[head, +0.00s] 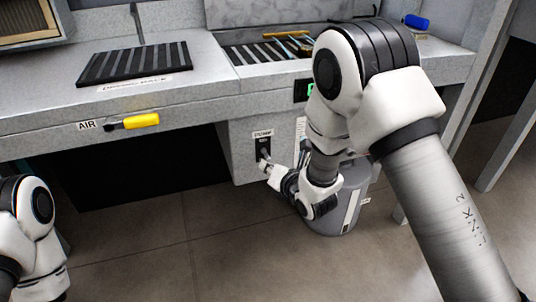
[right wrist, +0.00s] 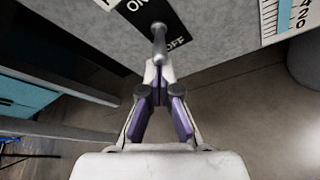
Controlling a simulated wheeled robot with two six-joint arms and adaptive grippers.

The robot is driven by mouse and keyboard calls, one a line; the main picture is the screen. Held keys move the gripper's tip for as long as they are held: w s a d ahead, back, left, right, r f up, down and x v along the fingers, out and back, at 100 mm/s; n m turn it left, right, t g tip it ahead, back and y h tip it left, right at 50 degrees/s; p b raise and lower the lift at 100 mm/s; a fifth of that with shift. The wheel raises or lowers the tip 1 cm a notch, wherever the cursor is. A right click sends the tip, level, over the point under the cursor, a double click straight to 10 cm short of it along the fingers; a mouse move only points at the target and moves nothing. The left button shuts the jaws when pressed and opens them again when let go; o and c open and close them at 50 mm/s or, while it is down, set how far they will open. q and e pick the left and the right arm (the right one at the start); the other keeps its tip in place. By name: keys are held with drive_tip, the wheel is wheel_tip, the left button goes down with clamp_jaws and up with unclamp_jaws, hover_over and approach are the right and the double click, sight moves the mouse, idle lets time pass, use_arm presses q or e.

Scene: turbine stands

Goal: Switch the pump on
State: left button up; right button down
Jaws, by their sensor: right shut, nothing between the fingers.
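The pump switch, a black plate (head: 263,144) with a small label above it, is on the grey panel under the bench. In the right wrist view its metal lever (right wrist: 159,42) stands out from the black plate, between the words ON and OFF. I cannot tell which way it is set. My right gripper (head: 264,164) is at the lever; its fingertips (right wrist: 158,68) are shut and empty, right at the lever's end. Whether they touch it is unclear. My left arm shows at the left edge, but its gripper is out of view.
A yellow handle (head: 141,121) marked AIR sticks out from the bench front. A grey cylinder (head: 349,200) stands on the floor behind my right arm. A black slotted rack (head: 135,63) and a blue item (head: 417,22) are on the bench. Floor in front is clear.

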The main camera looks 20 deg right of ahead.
use_arm(q)
wheel_tip(320, 180, up, 4)
drive_tip(key=shift+f+p, duration=0.1)
drive_tip(key=shift+p, duration=0.9)
use_arm(e)
drive_tip(key=shift+r+g, duration=0.45)
drive_tip(key=shift+g, duration=0.45)
drive_tip(key=shift+r+p, duration=0.5)
drive_tip(key=shift+r, duration=0.35)
use_arm(q)
drive_tip(key=shift+r, duration=0.55)
